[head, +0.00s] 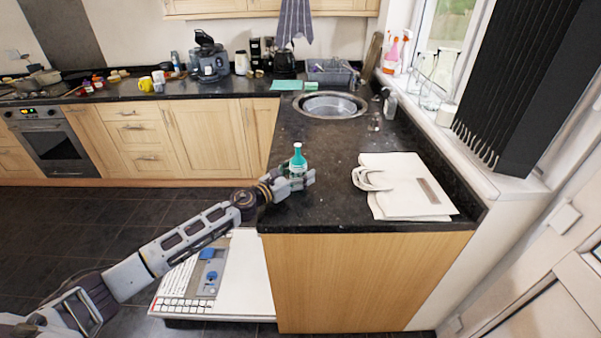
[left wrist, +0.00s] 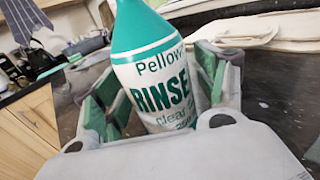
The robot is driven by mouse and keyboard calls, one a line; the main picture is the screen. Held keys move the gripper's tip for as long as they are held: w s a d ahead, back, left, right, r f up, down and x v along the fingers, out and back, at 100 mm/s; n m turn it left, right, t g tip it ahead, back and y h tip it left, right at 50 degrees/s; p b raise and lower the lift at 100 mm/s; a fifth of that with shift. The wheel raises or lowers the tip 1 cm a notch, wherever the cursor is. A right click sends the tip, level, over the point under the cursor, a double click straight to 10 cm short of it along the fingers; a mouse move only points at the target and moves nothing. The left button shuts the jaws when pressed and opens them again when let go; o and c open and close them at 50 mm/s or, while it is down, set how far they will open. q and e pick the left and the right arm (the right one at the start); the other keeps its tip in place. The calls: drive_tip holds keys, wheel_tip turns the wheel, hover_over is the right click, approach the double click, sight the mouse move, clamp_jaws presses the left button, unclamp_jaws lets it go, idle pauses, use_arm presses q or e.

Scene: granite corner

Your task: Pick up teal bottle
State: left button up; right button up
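The teal bottle (head: 298,161) has a teal top and a white label with teal lettering. It stands on the near left edge of the dark granite counter. My left gripper (head: 297,180) is at the bottle's lower part, with its fingers spread on either side. In the left wrist view, the bottle (left wrist: 155,75) rises between the two green-padded fingers (left wrist: 160,95), and firm contact on both sides does not show. The bottle's base is hidden by the gripper. My right gripper is not in view.
White folded boards or bags (head: 405,185) lie on the counter right of the bottle. A round sink (head: 331,105) is further back. The counter (head: 325,150) between them is mostly clear. A white low unit (head: 245,275) stands below my left arm.

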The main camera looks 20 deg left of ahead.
sight(299, 144)
use_arm(q)
drive_tip(key=c, duration=1.2)
drive_tip(key=shift+r, duration=0.65)
wheel_tip(299, 144, up, 6)
drive_tip(key=p, duration=0.3)
wheel_tip(299, 144, up, 2)
drive_tip(key=shift+r+p, duration=0.1)
drive_tip(key=shift+p, duration=0.4)
drive_tip(key=shift+r, duration=0.25)
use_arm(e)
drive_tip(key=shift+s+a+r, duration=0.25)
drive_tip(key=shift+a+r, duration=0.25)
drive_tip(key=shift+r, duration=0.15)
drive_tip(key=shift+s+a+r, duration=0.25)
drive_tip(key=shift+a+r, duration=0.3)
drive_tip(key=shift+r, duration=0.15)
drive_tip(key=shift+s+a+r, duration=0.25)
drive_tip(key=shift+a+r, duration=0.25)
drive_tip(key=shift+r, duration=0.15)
